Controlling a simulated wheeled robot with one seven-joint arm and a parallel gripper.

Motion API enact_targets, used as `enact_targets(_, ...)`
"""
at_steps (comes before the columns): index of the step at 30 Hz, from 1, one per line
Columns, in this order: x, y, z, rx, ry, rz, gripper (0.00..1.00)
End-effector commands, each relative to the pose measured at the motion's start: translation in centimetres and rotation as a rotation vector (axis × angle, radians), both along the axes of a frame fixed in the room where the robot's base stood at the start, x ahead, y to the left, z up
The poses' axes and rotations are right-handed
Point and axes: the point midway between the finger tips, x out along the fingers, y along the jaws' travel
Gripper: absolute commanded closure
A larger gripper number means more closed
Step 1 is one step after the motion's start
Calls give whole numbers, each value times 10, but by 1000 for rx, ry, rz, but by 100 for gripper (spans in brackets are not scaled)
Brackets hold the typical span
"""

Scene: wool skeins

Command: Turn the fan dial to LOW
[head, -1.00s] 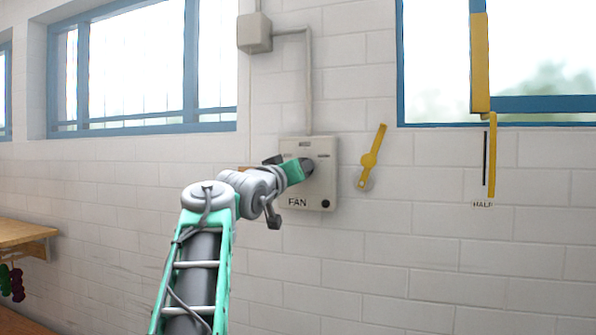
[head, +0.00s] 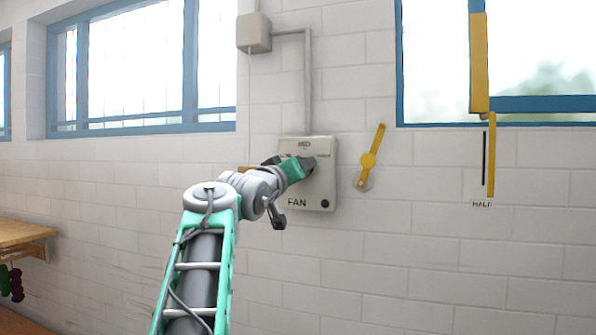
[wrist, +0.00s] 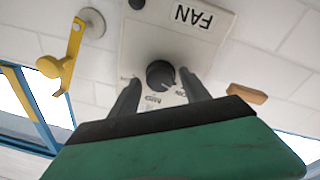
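The fan control box (head: 318,190) is a pale panel on the brick wall, marked FAN at its lower part. It shows upside down in the wrist view (wrist: 140,40). Its round black dial (wrist: 160,73) is between my gripper's two dark fingertips (wrist: 158,78), with a gap visible on each side. My gripper is open. A small light mark shows on the dial's lower-right edge in the wrist view. Small labels (wrist: 153,99) lie beside the dial, one apparently MED; the others are partly hidden by a finger or too small to read. In the head view my gripper (head: 306,164) covers the dial.
A yellow lever (head: 369,160) is on the wall just right of the box. A yellow slider handle (head: 491,155), labelled HALF below, is farther right by the window. A conduit (head: 308,85) runs up from the box. A wooden shelf (head: 22,233) is at the left.

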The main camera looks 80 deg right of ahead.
Motion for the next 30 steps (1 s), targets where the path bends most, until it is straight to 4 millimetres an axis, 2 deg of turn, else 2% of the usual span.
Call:
enact_targets(10,1,4,-1,-2,-2,1,40)
enact_targets(21,10,69,-11,-2,-1,3,40)
enact_targets(24,11,76,-10,0,-1,2,40)
enact_targets(30,10,77,-9,0,-1,0,40)
